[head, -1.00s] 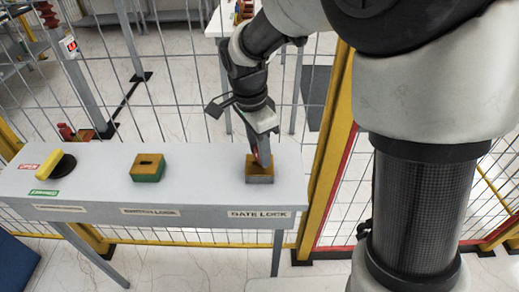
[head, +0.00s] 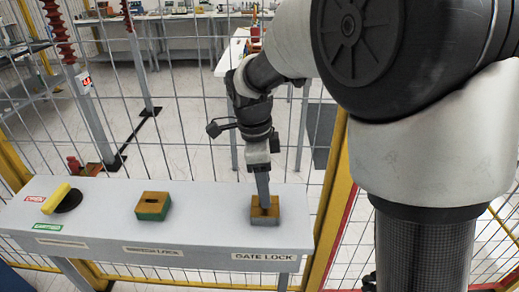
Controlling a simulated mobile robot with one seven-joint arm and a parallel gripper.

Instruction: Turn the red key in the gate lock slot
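The gate lock block (head: 265,215), with a yellowish top and grey sides, sits at the right end of the grey table, above the "GATE LOCK" label (head: 263,257). My gripper (head: 263,202) points down with its fingertips at the block's top, over the slot area. The fingers show as one narrow grey strip, so I cannot tell whether they are open or shut. I cannot make out the red key; the fingers may hide it. The slot itself is also mostly covered.
On the grey table (head: 200,210) stand a yellow-and-green switch lock block (head: 153,206) and a yellow handle on a dark disc (head: 62,199). A wire fence with yellow posts (head: 331,190) rises behind the table. A small red object (head: 74,163) shows behind it.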

